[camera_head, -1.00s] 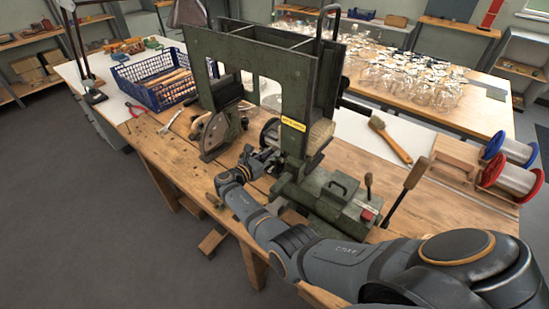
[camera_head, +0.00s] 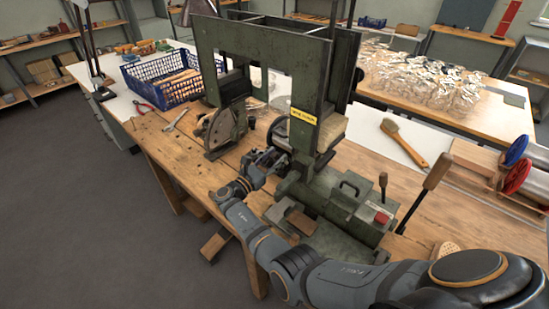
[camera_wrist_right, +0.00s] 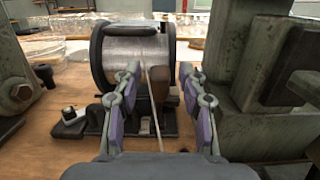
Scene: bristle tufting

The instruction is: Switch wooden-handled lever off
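A long lever with a wooden handle (camera_head: 438,173) stands tilted on the right side of the green machine (camera_head: 265,55). My right gripper (camera_head: 268,157) is beside a wire spool (camera_head: 280,132) on the machine's left side, well away from both. In the wrist view the right gripper (camera_wrist_right: 158,82) is open, fingers apart. A brown wooden handle (camera_wrist_right: 159,84) with a thin rod shows between the fingertips, in front of the spool (camera_wrist_right: 130,50); contact cannot be told. My left gripper is not in view.
The machine's green frame (camera_wrist_right: 245,65) stands close on the right of the right gripper. A blue crate (camera_head: 165,88), red pliers (camera_head: 143,108) and a brush (camera_head: 405,143) lie on the bench. Red and blue spools (camera_head: 517,176) stand at the right.

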